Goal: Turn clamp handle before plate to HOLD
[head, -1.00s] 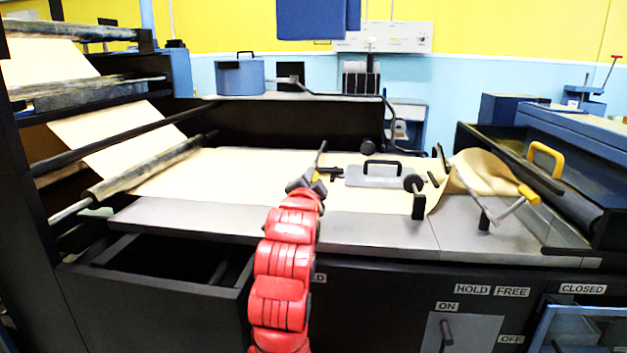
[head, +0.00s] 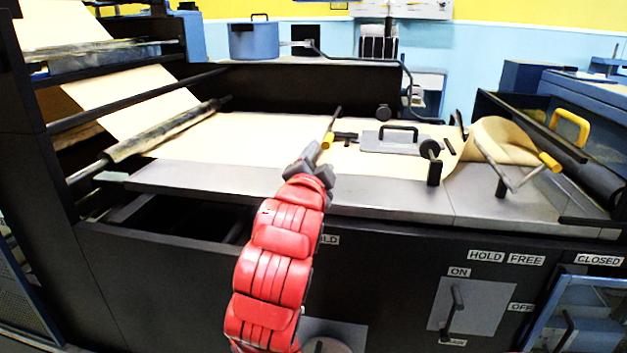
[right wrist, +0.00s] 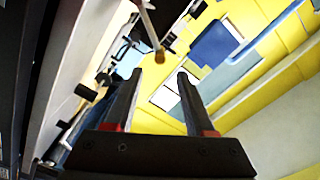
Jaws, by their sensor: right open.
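The clamp handle before the plate has a yellow grip (head: 328,140). It stands at the near-left of the grey plate (head: 385,143), which has a black bar handle and lies on the tan paper. My right gripper (head: 312,165) is just nearer and below this grip, and its fingers are hard to make out there. In the right wrist view my right gripper (right wrist: 159,76) is open and empty. A thin rod with a yellowish tip (right wrist: 158,56) shows just beyond the gap between the fingertips. A label ending in "LD" (head: 329,240) is partly hidden by my arm. My left gripper is not in view.
Another lever with a yellow grip (head: 549,162) stands at the right, by curled paper, above HOLD (head: 486,256) and FREE (head: 526,259) labels. The roller frame is at the left.

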